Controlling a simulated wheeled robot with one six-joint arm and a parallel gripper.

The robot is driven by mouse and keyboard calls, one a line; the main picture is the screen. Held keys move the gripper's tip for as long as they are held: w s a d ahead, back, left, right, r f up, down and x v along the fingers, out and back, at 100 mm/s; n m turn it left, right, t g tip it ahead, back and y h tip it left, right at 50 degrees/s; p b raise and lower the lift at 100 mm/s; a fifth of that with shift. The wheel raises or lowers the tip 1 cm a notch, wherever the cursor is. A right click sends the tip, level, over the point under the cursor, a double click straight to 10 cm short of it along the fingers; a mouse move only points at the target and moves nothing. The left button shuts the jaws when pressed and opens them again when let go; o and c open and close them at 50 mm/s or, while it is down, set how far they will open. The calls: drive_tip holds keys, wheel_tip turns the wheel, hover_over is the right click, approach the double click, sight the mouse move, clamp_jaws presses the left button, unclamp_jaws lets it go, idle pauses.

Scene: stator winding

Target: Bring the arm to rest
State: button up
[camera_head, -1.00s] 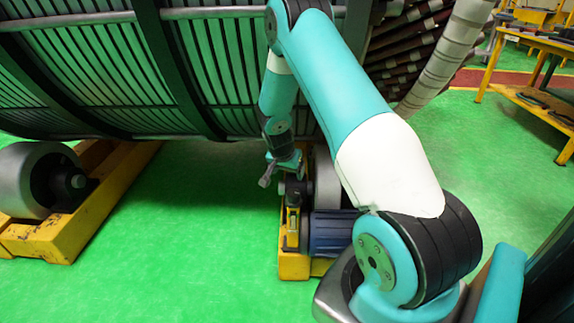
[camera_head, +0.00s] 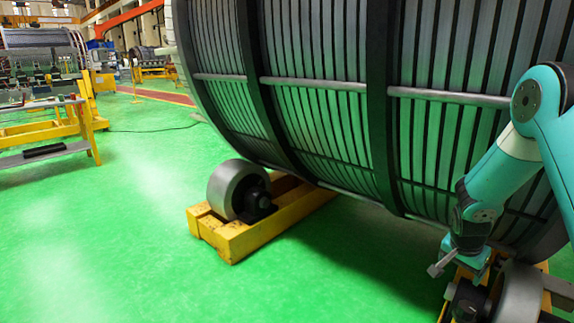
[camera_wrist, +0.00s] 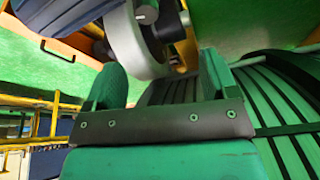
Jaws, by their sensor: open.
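My arm (camera_head: 497,170) reaches down at the right edge of the head view, bent at the elbow, in front of the large stator (camera_head: 320,110). My gripper (camera_head: 440,266) hangs low beside the stator's underside, near the right roller stand. In the wrist view my gripper (camera_wrist: 160,78) shows two green fingers spread apart with nothing between them. A metal roller (camera_wrist: 138,40) lies beyond the fingertips. The upper arm is mostly cut off by the picture's edge.
A yellow roller stand (camera_head: 237,240) with a steel roller (camera_head: 237,190) supports the stator's left part. A second roller (camera_head: 518,292) is close to my gripper. A yellow workbench (camera_head: 40,130) stands at the far left. The green floor (camera_head: 110,240) at the left is clear.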

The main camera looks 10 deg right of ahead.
drive_tip(key=s+a+r+n+y, duration=0.2)
drive_tip(key=s+a+r+n, duration=0.15)
drive_tip(key=a+r, duration=0.55)
drive_tip(key=s+a+r+n+y, duration=0.2)
drive_tip(key=a+r+n, duration=0.35)
drive_tip(key=a, duration=0.75)
drive_tip(key=s+a+r+n+g+y, duration=0.1)
drive_tip(key=s+a+r+n, duration=0.3)
drive_tip(key=s, duration=0.3)
drive_tip(key=s+a+r+n+y, duration=0.1)
drive_tip(key=s+a+r+n, duration=0.15)
drive_tip(key=s+a, duration=0.3)
drive_tip(key=s+a+r+n+g+y, duration=0.15)
drive_tip(key=s+a+n, duration=0.25)
drive_tip(key=s, duration=0.4)
wheel_tip(320, 180, up, 18)
drive_tip(key=p, duration=1.8)
drive_tip(key=shift+a+r, duration=0.2)
drive_tip(key=shift+r, duration=0.05)
drive_tip(key=shift+t, duration=0.25)
